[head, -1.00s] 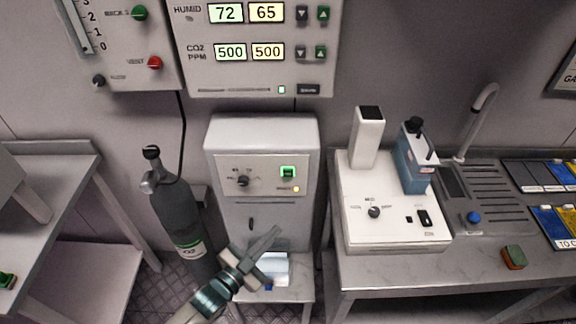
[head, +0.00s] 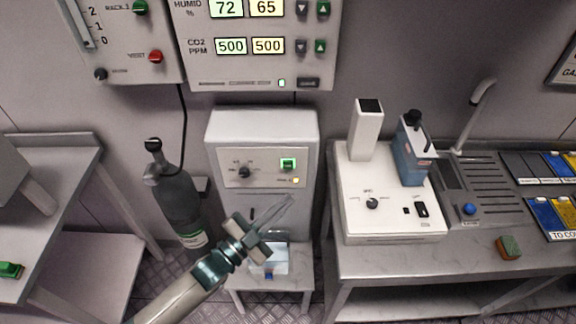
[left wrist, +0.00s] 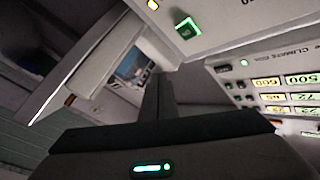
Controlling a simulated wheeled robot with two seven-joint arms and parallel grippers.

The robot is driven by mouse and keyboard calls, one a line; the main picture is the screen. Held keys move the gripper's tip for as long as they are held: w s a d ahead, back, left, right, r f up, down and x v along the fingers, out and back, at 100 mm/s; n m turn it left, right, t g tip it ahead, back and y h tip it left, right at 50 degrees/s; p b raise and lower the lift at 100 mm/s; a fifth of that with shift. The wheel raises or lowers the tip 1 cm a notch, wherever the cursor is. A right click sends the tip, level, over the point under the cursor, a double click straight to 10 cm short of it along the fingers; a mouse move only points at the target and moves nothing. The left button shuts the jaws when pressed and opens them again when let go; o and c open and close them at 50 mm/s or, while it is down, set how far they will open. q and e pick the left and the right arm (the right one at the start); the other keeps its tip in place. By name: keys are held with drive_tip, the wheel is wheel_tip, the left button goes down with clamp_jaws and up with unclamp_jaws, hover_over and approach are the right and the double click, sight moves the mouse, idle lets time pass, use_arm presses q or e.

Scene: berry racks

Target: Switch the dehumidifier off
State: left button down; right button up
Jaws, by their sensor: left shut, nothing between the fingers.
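The dehumidifier appears to be the white cabinet (head: 262,125) in the middle of the head view. Its front panel has a dark knob (head: 244,172), a green-lit switch (head: 288,164) and a small amber light (head: 296,180) below the switch. In the left wrist view the green-lit switch (left wrist: 187,28) and amber light (left wrist: 153,4) show near the top. My left gripper (head: 287,203) is shut and empty, in front of the cabinet and below the switch, with its fingers pointing up and right. They appear apart from the switch. My right gripper is not in view.
A dark gas cylinder (head: 178,205) stands left of the cabinet. A low stand (head: 290,282) with a clear container (head: 272,259) is below it. A bench (head: 390,262) with a white instrument (head: 390,225) is at right. A climate panel (head: 262,75) hangs above.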

use_arm(q)
drive_tip(key=w+b, duration=0.3)
drive_tip(key=w, duration=0.5)
drive_tip(key=shift+w, duration=0.15)
drive_tip(key=shift+w+b, duration=0.3)
drive_tip(key=shift+w, duration=0.6)
idle(2.9)
drive_tip(key=shift+s, duration=0.15)
drive_tip(key=shift+s+p, duration=0.5)
drive_tip(key=shift+s, duration=0.25)
drive_tip(key=shift+s, duration=0.1)
drive_tip(key=s+p, duration=0.2)
drive_tip(key=s, duration=0.3)
idle(0.6)
